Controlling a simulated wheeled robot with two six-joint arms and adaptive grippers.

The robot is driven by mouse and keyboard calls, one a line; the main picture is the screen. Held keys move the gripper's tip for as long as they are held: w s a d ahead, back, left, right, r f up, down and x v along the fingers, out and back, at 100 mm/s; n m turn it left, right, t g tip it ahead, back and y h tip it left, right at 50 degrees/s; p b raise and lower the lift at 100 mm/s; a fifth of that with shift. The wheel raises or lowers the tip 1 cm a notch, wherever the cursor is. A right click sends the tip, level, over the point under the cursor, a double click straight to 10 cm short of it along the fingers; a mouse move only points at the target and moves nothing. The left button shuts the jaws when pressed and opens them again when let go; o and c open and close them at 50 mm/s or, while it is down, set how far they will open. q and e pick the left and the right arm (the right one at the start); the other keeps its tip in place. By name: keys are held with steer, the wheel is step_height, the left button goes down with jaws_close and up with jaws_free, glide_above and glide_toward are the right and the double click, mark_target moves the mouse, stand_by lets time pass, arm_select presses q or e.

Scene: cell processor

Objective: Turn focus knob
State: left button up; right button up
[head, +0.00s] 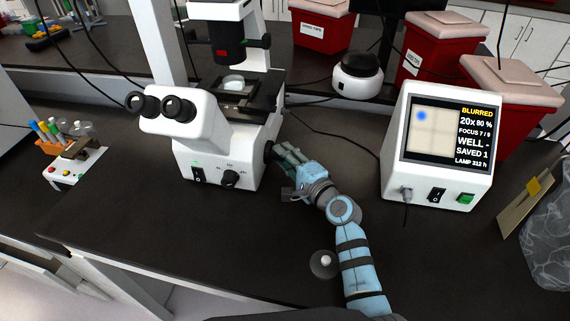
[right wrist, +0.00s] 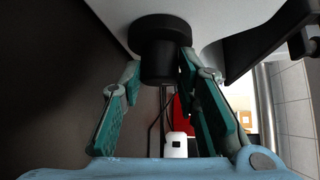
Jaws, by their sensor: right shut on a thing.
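The white microscope (head: 215,135) stands on the dark bench at the upper middle of the head view. Its black focus knob (head: 269,150) is on the right side of its base, partly hidden by my right gripper (head: 282,155). In the right wrist view the round black focus knob (right wrist: 160,38) sits between the teal-padded fingers of my right gripper (right wrist: 160,72), which is shut on it. The monitor (head: 437,150) at right reads "BLURRED", 20x 80 %, and what looks like FOCUS 7/9, with a blue spot on its picture. My left gripper is not in view.
Red bins (head: 435,50) and a small black-and-white device (head: 357,75) stand behind. A small round clear item (head: 324,263) lies near my right forearm. The front left bench is clear.

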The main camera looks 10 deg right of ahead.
steer(key=o, duration=1.2)
steer(key=v, duration=1.2)
steer(key=shift+d+r, duration=0.1)
